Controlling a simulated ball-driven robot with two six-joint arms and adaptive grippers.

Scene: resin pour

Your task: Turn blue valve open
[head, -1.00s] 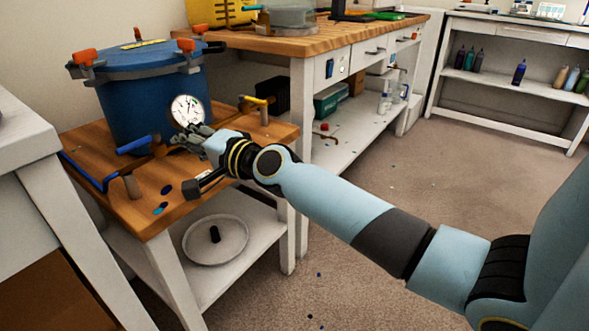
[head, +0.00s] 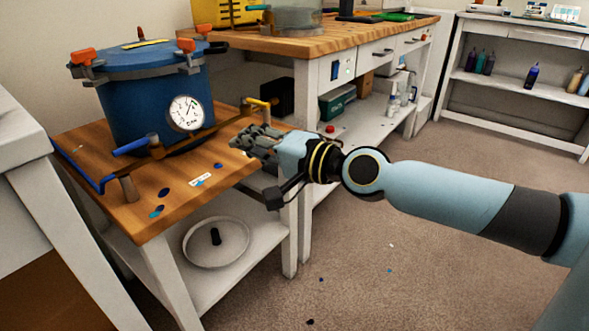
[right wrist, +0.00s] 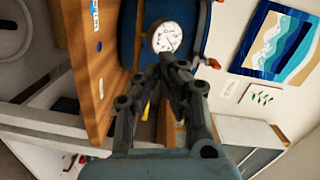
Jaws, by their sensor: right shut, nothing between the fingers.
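The blue valve handle (head: 131,146) sits low in front of the blue pressure pot (head: 158,100), left of the round white gauge (head: 185,114). It points out to the left. A blue hose (head: 85,172) runs along the table's left side. My right gripper (head: 238,142) is shut and empty, right of the gauge and well apart from the blue handle. In the right wrist view its fingertips (right wrist: 172,60) appear just below the gauge (right wrist: 166,37). The blue handle cannot be made out there. My left gripper is out of view.
A yellow valve handle (head: 257,102) is behind my right gripper, on the pot's right side. The wooden table (head: 130,215) has a small white label (head: 201,180) and blue spots. A taller bench (head: 300,42) stands behind.

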